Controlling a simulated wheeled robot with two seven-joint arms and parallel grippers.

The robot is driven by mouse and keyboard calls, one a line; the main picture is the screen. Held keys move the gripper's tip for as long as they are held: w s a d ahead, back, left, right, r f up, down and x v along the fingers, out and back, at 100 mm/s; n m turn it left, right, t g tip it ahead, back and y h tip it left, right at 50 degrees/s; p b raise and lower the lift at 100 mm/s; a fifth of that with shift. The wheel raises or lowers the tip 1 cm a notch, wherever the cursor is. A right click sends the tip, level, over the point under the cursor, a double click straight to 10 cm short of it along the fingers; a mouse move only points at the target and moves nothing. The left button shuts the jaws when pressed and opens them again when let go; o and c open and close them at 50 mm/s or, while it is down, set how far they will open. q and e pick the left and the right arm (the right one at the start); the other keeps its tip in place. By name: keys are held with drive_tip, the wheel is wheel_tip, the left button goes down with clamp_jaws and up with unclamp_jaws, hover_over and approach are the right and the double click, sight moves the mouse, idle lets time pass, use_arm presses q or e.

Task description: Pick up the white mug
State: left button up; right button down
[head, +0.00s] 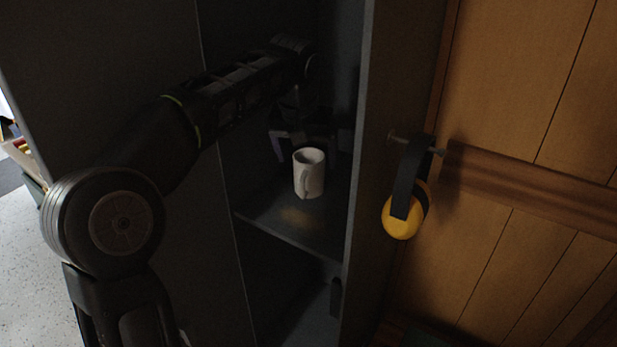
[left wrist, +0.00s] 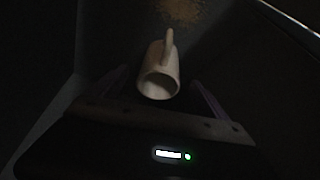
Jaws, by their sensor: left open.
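The white mug (head: 309,175) stands upright on a dark shelf (head: 325,226) inside a dark cabinet, its handle toward the front. My left gripper (head: 300,140) is inside the cabinet, just behind and above the mug in the head view. In the left wrist view the mug (left wrist: 158,76) shows between the two spread fingers of my left gripper (left wrist: 158,88), with its handle pointing away from the gripper. The gripper is open. The picture is too dark to tell whether a finger touches the mug. My right gripper is not in view.
The cabinet's side wall (head: 371,150) stands close to the right of the mug, and a dark panel (head: 225,230) is to the left. Yellow ear defenders (head: 403,222) hang from a peg on the right. A brown patch (left wrist: 180,10) lies on the shelf.

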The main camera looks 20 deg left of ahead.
use_arm(q)
drive_tip(key=p+x, duration=0.1)
drive_tip(key=x, duration=0.4)
idle(0.5)
drive_tip(key=shift+r, duration=0.1)
drive_tip(key=c, duration=1.8)
drive_tip(key=shift+r, duration=0.1)
wheel_tip(320, 180, up, 10)
drive_tip(key=shift+f, duration=0.1)
